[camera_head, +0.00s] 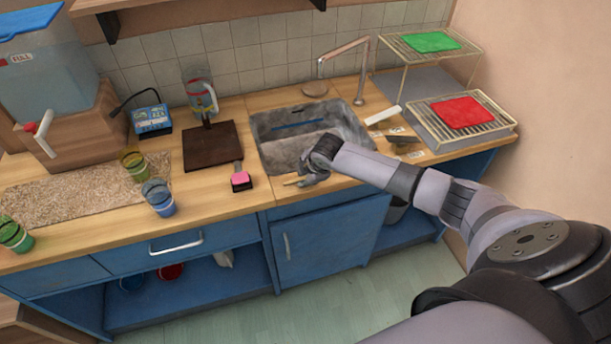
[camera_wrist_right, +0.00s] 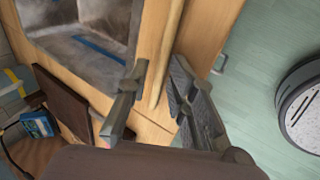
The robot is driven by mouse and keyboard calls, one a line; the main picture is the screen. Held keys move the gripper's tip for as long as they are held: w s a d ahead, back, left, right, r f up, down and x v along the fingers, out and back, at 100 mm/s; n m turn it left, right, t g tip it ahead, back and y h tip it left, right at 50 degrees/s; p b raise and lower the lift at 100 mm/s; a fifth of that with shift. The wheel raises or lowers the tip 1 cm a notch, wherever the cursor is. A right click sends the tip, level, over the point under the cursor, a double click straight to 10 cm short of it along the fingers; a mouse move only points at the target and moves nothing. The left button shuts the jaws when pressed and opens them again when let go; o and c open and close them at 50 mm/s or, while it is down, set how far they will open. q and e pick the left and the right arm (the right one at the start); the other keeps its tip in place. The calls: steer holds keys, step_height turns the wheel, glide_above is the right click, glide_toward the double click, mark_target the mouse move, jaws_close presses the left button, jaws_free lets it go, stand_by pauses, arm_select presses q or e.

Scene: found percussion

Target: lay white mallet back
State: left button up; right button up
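My right gripper (camera_head: 305,181) is at the counter's front edge, just in front of the sink. In the right wrist view its two fingers (camera_wrist_right: 155,100) stand apart. A pale wooden rod (camera_wrist_right: 165,55) runs along the front edge and shows in the gap between the fingers; I cannot tell whether they touch it. No white head shows on the rod, so I cannot tell whether it is the mallet's handle. A white bar (camera_head: 383,115) lies right of the sink; whether it is part of the white mallet is unclear. My left gripper is not in view.
The sink (camera_head: 275,130) is behind the gripper. A pink-headed tool (camera_head: 240,180) lies left of it, near a dark board (camera_head: 212,145). Several cups stand at left. Wire racks with a red pad (camera_head: 462,112) and a green pad (camera_head: 431,42) stand at right.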

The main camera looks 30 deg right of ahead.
steer(key=shift+o, duration=0.3)
steer(key=shift+s+f, duration=0.15)
steer(key=shift+f, duration=0.05)
steer(key=v, duration=1.2)
